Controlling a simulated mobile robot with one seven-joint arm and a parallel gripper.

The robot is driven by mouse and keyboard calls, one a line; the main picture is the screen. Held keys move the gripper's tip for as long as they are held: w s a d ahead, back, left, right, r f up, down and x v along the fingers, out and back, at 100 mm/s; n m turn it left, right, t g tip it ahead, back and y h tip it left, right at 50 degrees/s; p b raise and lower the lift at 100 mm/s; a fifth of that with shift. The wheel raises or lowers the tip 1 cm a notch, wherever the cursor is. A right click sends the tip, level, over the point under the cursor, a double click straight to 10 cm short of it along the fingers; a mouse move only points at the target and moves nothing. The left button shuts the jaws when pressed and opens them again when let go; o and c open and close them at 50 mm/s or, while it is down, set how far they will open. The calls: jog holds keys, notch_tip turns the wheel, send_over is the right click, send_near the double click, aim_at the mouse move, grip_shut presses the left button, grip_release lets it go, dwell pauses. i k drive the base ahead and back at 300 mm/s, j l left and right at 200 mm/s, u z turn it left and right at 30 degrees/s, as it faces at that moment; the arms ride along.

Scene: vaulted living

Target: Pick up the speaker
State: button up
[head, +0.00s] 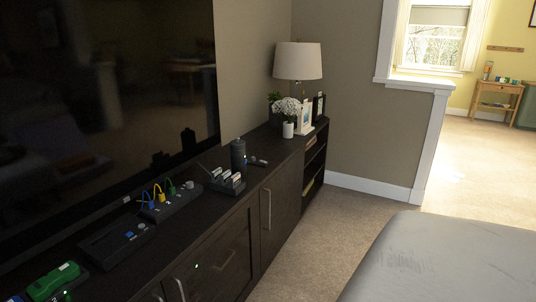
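A dark grey upright cylinder (238,155), which looks like the speaker, stands on the dark wooden cabinet (215,205) in the head view. It is near the middle of the cabinet's length, close to the wall. Small dark items lie just to its right, and a dark rack with white-topped pieces (227,180) is in front of it. Nothing of my gripper shows, so its distance from the cylinder cannot be seen.
A power strip with coloured plugs (165,200), a dark flat device (115,240) and a green item (55,282) lie nearer. A lamp (298,62) and white flowers (287,110) stand beyond. A grey padded surface (450,260) is right; carpet (310,210) lies between.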

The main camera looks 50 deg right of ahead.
aim_at(237, 156)
jog(key=z, duration=1.35)
jog(key=u, duration=0.55)
jog(key=i+l+u, duration=0.2)
jog(key=l+u, duration=0.25)
jog(key=i+l+u, duration=0.1)
jog(key=l+u, duration=0.15)
jog(key=u, duration=0.2)
jog(key=i+l+u, duration=0.1)
jog(key=l+u, duration=0.25)
jog(key=l, duration=0.7)
jog(key=l+u, duration=0.3)
jog(key=l, duration=1.8)
jog(key=k+l+u, duration=0.1)
jog(key=l, duration=1)
